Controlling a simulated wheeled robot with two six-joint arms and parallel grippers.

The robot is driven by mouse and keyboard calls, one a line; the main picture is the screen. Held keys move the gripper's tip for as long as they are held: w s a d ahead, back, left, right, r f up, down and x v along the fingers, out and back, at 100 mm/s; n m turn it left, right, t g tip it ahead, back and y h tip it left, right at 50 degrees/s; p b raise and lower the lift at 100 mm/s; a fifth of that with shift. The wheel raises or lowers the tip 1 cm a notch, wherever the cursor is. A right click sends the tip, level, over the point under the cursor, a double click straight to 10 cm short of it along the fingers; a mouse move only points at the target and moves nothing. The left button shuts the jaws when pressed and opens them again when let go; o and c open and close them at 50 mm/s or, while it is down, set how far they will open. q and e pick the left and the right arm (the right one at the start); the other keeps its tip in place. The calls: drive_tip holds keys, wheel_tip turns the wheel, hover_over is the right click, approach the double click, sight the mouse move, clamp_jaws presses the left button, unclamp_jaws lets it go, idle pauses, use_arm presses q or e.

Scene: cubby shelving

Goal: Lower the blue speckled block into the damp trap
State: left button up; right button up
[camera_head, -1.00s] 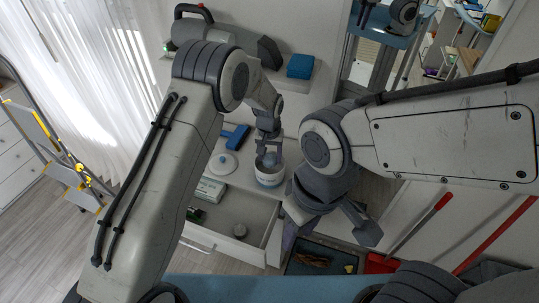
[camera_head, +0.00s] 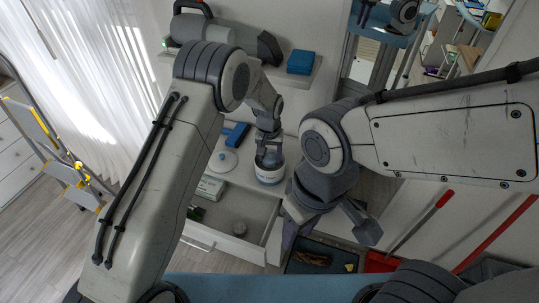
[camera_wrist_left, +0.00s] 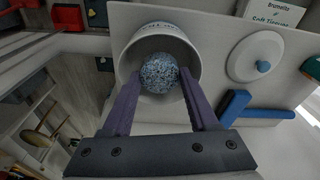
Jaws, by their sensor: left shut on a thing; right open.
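The blue speckled block looks like a round ball in the left wrist view (camera_wrist_left: 159,73). My left gripper (camera_wrist_left: 159,80) is shut on it, with a purple finger on each side. The damp trap is an open white tub (camera_wrist_left: 131,52) with a label. It stands on the counter in the head view (camera_head: 270,177), directly under my left gripper (camera_head: 268,158). The block is at the tub's mouth, within its rim in the wrist view. Whether it touches the bottom is hidden. My right gripper (camera_head: 290,232) is open, low by the drawer and partly hidden by its arm.
A white lid with a blue knob (camera_head: 222,162) and a blue object (camera_head: 236,134) lie beside the tub. A tissue box (camera_head: 210,187) is close to the left. Below, an open drawer (camera_head: 262,215) holds a small grey round thing (camera_head: 240,228).

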use_arm(q)
drive_tip(key=shift+f+b, duration=0.7)
drive_tip(key=shift+f, duration=0.3)
idle(0.3)
drive_tip(key=o, duration=1.5)
